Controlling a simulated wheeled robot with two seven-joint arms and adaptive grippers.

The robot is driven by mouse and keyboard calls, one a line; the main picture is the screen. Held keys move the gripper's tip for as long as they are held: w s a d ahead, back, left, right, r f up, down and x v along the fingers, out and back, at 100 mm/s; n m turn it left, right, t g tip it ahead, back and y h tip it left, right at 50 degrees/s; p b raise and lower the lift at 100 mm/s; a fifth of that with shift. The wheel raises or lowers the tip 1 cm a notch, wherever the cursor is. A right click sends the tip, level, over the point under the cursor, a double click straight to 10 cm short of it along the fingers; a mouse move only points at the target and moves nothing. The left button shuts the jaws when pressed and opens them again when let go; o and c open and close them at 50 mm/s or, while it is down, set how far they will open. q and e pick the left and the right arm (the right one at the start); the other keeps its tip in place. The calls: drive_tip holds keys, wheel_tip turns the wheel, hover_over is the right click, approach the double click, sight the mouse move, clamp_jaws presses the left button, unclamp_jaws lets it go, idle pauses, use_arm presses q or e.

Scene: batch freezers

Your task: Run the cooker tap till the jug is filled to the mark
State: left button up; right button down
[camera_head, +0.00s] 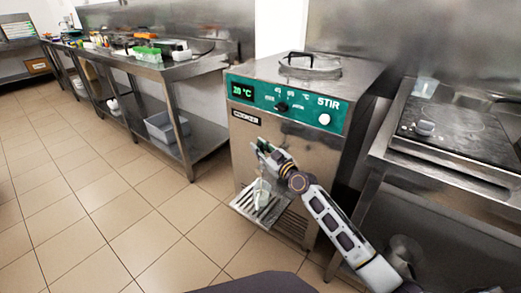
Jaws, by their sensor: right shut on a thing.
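The cooker (285,165) is a steel cabinet with a green control panel (287,104) and a round lid on top. A pale, see-through jug (262,190) stands on the slatted drip shelf (247,207) at the cooker's front, partly behind my right arm. My right gripper (264,150) is at the cooker's front above the jug, shut on what appears to be the cooker tap, which the fingers mostly hide. The jug's mark and its fill level are too small to make out. My left gripper is out of view.
A steel table with a black hob (452,128) stands to the right, with a clear container (425,87) at its back. A long steel bench (190,70) with trays and a grey bin (163,126) below runs to the left. The tiled floor (110,210) is clear.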

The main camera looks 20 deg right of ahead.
drive_tip(key=c, duration=1.3)
unclamp_jaws()
drive_tip(key=shift+o, duration=0.2)
drive_tip(key=shift+s+d, duration=0.1)
drive_tip(key=r+v, duration=0.1)
drive_tip(key=v, duration=1)
drive_tip(key=shift+s+d+f, duration=0.2)
drive_tip(key=shift+s+f, duration=0.15)
drive_tip(key=shift+f, duration=0.1)
